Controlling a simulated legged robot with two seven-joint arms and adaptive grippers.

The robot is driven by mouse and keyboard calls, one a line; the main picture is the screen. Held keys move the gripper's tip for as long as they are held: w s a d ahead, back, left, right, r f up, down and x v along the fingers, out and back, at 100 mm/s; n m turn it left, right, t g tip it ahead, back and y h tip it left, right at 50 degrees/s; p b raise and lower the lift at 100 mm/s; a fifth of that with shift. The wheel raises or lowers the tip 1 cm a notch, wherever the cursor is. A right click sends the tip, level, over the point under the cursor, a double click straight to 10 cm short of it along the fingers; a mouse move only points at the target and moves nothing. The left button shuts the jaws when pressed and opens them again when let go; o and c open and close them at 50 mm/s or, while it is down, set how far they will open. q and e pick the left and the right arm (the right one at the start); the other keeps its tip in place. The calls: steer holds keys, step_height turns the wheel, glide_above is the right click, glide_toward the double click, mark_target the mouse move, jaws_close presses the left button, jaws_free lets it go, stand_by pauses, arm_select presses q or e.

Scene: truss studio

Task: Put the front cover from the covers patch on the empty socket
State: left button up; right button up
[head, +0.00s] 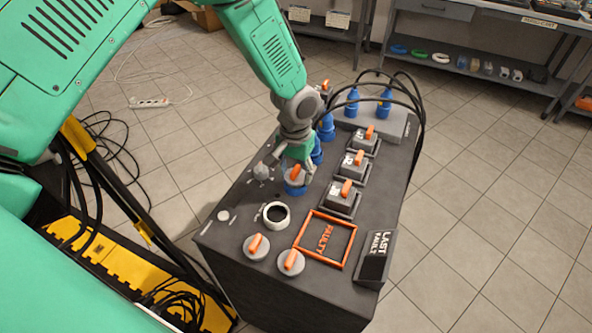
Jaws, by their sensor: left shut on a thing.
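My left gripper (296,172) reaches down over the dark box-shaped bench. It is shut on the orange handle of a grey round cover (289,182). A blue ring (296,191) shows just under that cover; I cannot tell whether the two touch. A pale ring-shaped socket (276,215) with a dark open hole is in front of it, with nothing in it. Two more grey covers with orange handles, one on the left (257,247) and one on the right (290,262), lie at the bench's front. My right gripper is not in view.
Grey blocks with orange handles (341,198) line the right side. Blue plugs (326,127) and black cables (422,110) stand behind the gripper.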

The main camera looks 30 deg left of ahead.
arm_select(q)
steer(key=shift+f+b, duration=0.3)
steer(key=shift+f, duration=0.35)
steer(key=o, duration=1.6)
steer(key=shift+r, duration=0.2)
step_height(320, 180, up, 9)
steer(key=p, duration=0.7)
steer(key=shift+f, duration=0.1)
